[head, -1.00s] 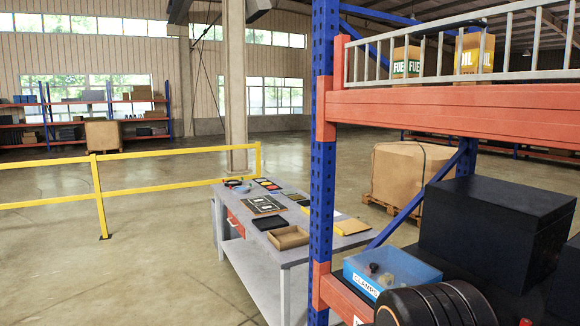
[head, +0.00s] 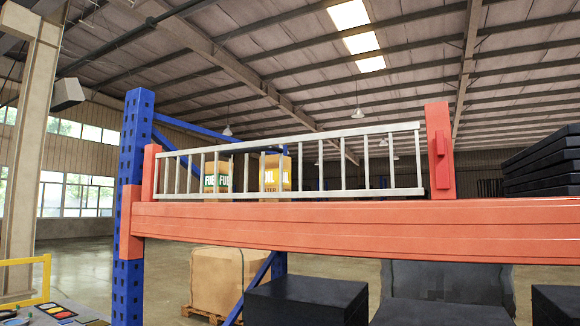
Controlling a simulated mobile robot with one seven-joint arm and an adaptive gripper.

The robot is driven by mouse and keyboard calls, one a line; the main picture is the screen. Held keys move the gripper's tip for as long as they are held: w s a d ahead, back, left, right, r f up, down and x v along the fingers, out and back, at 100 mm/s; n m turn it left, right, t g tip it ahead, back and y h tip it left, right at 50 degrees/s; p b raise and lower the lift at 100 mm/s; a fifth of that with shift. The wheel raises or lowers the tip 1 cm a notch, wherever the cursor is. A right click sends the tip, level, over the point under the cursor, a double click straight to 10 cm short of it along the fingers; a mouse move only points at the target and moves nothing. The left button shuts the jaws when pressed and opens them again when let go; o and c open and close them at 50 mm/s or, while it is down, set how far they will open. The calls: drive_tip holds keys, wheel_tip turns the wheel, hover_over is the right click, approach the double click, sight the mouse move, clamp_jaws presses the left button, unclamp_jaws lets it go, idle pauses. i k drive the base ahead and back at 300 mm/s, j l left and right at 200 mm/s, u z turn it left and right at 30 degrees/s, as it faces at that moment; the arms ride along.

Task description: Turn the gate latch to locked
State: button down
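A low barred metal gate (head: 330,194) stands along the front edge of the upper orange shelf in the head view. It spans between a short orange post (head: 149,172) on the left and a taller orange post (head: 439,150) on the right. A small red latch-like piece (head: 440,160) is on the right post, upright; I cannot tell whether it is locked. The gate's right end meets this post closely. My gripper is not in view.
The orange beam (head: 350,228) and blue upright (head: 132,215) frame the shelf. Black boxes (head: 305,300) lie below, and dark stacked cases (head: 545,160) stand at right.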

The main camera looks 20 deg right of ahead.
sight(440, 144)
drive_tip(key=z, duration=1.3)
